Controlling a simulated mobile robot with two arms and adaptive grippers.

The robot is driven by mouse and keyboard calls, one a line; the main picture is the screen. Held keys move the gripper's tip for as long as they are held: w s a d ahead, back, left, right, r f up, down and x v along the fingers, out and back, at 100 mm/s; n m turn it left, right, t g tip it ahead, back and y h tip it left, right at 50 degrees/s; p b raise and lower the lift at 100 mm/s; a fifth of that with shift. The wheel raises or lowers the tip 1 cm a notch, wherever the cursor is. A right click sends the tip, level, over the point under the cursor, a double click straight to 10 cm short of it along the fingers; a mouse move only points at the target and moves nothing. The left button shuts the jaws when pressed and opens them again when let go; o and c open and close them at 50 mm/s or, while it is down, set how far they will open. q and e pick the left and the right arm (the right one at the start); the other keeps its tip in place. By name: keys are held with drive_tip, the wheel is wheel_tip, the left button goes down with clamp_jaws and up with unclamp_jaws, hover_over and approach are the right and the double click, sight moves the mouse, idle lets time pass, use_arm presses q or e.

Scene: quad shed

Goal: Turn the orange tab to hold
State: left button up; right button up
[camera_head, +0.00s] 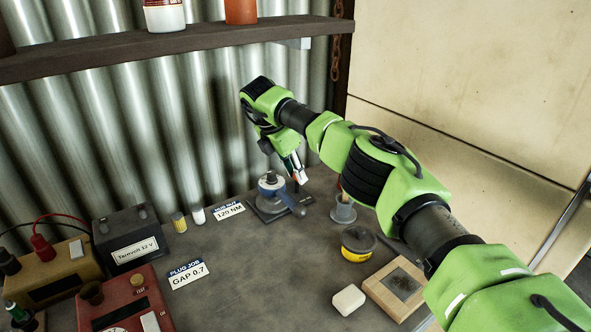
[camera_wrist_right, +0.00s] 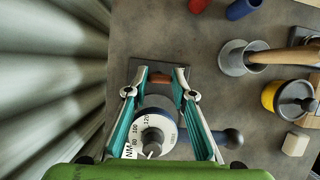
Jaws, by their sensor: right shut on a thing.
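A dial device (camera_head: 270,184) with a blue-grey round body stands on a dark base plate (camera_head: 262,215) on the bench. In the right wrist view its white dial (camera_wrist_right: 152,130) carries an NM scale with 80, 100 and 120. A lever with a round knob (camera_wrist_right: 231,138) sticks out from it. The orange tab (camera_wrist_right: 161,79) shows beyond the dial, between my right fingertips. My right gripper (camera_wrist_right: 161,74) is shut on the tab; it also shows in the head view (camera_head: 297,175). A small part of my left gripper (camera_head: 20,316) seems to show at the lower left edge.
A 120 NM card (camera_head: 229,211) stands left of the device. A grey cup (camera_head: 343,209), yellow-black tin (camera_head: 357,243), white block (camera_head: 348,299) and wooden frame (camera_head: 400,289) lie right. A black battery (camera_head: 128,240) and red meter (camera_head: 125,305) stand left. Corrugated wall behind.

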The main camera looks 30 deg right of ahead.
drive_tip(key=shift+w+r+m, duration=0.1)
drive_tip(key=shift+m, duration=0.4)
drive_tip(key=o, duration=0.8)
drive_tip(key=shift+o, duration=0.2)
drive_tip(key=v, duration=0.7)
drive_tip(key=shift+r, duration=0.2)
drive_tip(key=shift+f, duration=0.1)
